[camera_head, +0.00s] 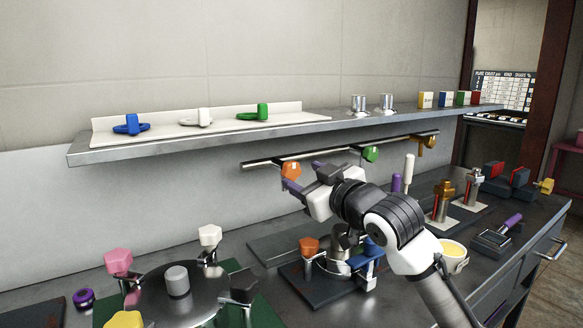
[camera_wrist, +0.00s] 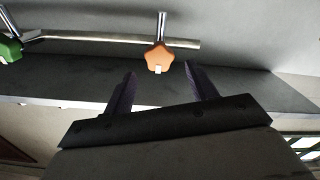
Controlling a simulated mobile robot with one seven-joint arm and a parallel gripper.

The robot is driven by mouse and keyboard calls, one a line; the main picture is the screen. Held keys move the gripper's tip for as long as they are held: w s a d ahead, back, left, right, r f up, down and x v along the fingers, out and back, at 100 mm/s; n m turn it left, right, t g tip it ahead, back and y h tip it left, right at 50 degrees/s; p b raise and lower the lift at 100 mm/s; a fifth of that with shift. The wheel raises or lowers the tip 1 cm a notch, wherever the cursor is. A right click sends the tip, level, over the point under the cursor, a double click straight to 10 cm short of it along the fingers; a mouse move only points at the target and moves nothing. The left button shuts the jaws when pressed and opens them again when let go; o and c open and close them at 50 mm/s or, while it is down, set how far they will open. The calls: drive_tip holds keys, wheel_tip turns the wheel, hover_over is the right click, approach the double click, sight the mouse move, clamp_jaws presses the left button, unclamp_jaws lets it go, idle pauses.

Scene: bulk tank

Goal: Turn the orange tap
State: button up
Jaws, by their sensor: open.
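The orange tap (camera_head: 291,170) has a lobed knob with a white mark and hangs at the left end of the rail under the shelf. In the wrist view the orange tap (camera_wrist: 160,55) shows on its metal stem, just beyond and between the fingertips. My gripper (camera_head: 305,177) is beside the tap in the head view, its dark purple fingers pointing at the rail. In the wrist view my gripper (camera_wrist: 160,73) is open, with a finger to each side of the knob's line. I cannot tell whether a finger touches it.
A green tap (camera_head: 370,154) and an amber tap (camera_head: 428,142) share the rail (camera_head: 262,163). The shelf (camera_head: 200,149) juts out above. Below, an orange-knobbed fixture (camera_head: 309,246) and a round lid with clamps (camera_head: 178,298) stand on the bench.

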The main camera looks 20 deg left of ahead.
sight(293, 171)
drive_tip(key=x, duration=0.5)
drive_tip(key=shift+w+a, duration=0.2)
drive_tip(key=shift+a, duration=0.05)
drive_tip(key=c, duration=1)
drive_tip(key=shift+n, duration=1.6)
drive_tip(key=o, duration=1)
